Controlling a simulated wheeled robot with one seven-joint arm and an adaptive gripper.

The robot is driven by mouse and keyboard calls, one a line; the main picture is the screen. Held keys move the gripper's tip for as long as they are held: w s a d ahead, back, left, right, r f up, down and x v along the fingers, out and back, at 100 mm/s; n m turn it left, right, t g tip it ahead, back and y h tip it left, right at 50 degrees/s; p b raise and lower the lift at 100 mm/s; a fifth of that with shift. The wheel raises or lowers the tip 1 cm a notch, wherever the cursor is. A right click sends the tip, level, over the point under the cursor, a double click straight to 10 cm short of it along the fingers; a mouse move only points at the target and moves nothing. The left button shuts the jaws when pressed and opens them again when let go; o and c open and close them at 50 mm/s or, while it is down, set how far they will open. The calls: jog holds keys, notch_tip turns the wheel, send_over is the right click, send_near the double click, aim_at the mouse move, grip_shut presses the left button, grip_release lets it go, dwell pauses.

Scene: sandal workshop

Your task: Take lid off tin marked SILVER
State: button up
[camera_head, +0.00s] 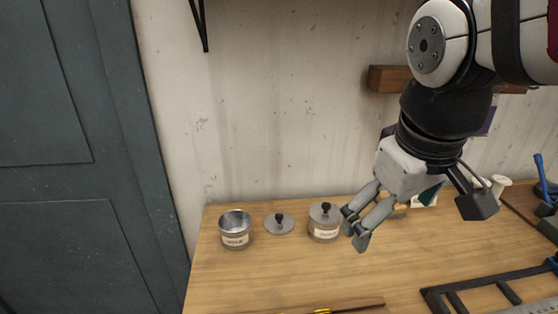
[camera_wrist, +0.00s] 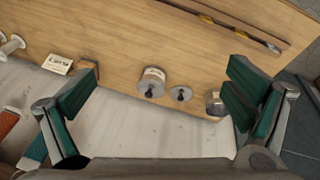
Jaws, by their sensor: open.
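A round grey tin (camera_head: 324,234) with a pale label stands upright on the wooden bench, its lid (camera_head: 325,211) on with a black knob on top. To its left a loose grey lid (camera_head: 279,224) with a black knob lies flat. Further left is an open tin (camera_head: 236,240) with a label. The label words are too small to read surely. My gripper (camera_head: 354,228) is open and empty, just right of the lidded tin in the head view. In the wrist view the lidded tin (camera_wrist: 151,88) shows between the spread fingers, apart from them.
The wooden bench (camera_head: 285,265) is clear in front of the tins. A black frame (camera_head: 455,293) lies at front right, and a long brass-and-wood tool (camera_head: 350,308) at the front edge. A white card (camera_wrist: 58,64) and wooden block stand beside the lidded tin. The wall is close behind.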

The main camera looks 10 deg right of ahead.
jog(key=w+a+r+n+g+p, duration=0.15)
jog(key=w+n, duration=0.45)
jog(key=w, duration=0.8)
jog(key=n+g+y+p, duration=0.1)
jog(key=n+g+p, duration=0.15)
jog(key=n, duration=0.35)
send_near(324, 204)
jog(key=shift+t, duration=0.4)
jog(key=f, duration=0.1)
jog(key=f+p, duration=0.1)
jog(key=f, duration=0.2)
jog(key=shift+s+a+f, duration=0.2)
jog(key=shift+s+f, duration=0.1)
jog(key=shift+s, duration=0.05)
jog(key=shift+d+f+p, duration=0.1)
jog(key=shift+f+p, duration=0.35)
jog(key=shift+f, duration=0.9)
jog(key=shift+d+f+p, duration=0.15)
jog(key=shift+f+p, duration=0.25)
jog(key=shift+f, duration=0.95)
jog(key=shift+c, duration=0.2)
grip_shut()
